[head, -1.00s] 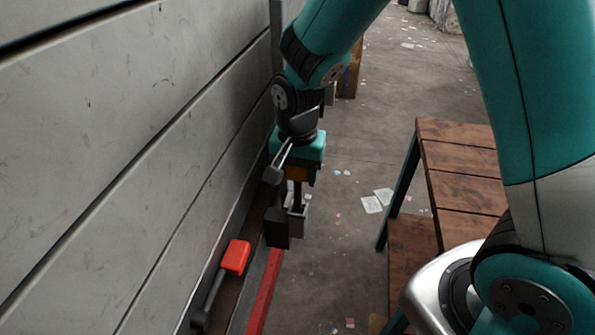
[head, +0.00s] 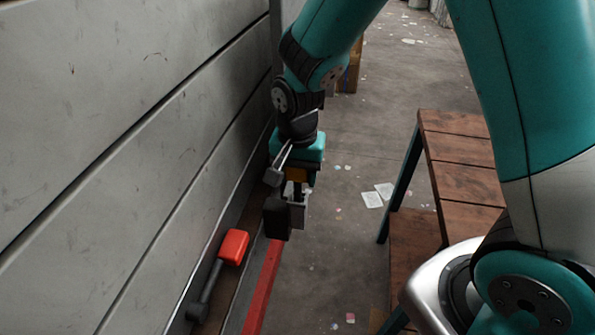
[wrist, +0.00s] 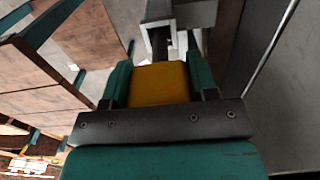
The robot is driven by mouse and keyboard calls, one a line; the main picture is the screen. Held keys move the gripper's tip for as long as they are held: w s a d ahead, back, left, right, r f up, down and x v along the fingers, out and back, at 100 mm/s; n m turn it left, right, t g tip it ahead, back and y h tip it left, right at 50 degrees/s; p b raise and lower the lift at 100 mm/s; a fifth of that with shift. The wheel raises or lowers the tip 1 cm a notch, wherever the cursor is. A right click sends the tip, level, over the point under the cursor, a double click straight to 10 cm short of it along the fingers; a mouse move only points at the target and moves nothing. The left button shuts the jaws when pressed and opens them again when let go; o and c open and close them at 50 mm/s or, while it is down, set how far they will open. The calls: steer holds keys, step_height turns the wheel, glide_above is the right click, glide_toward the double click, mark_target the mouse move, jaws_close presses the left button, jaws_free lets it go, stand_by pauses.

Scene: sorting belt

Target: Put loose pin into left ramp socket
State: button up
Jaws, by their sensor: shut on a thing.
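My gripper (head: 297,172) points down beside the grey panelled wall, with its teal fingers shut on the pin's yellow-orange handle (wrist: 158,84). The pin's short dark shaft (head: 298,191) extends below the handle. A small grey metal bracket (head: 300,213), apparently the socket, is directly below the shaft. In the wrist view the shaft lines up with the bracket (wrist: 160,12) just beyond the handle. I cannot tell how far the shaft is inside it. A dark block (head: 277,218) beside the bracket hides part of it.
A red-ended dark lever (head: 233,247) lies along the ledge by the wall, nearer me. A red rail (head: 263,285) runs beside it. A wooden stepped bench (head: 460,150) stands to the right. The concrete floor between has scattered paper scraps (head: 372,199).

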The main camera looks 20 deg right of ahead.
mark_target(298, 188)
steer(key=shift+f+b, duration=1.6)
steer(key=shift+f, duration=0.7)
steer(key=o, duration=1.2)
steer(key=shift+c, duration=0.2)
steer(key=shift+r, duration=0.15)
step_height(298, 188, up, 17)
steer(key=shift+r+b, duration=0.15)
steer(key=shift+b, duration=0.85)
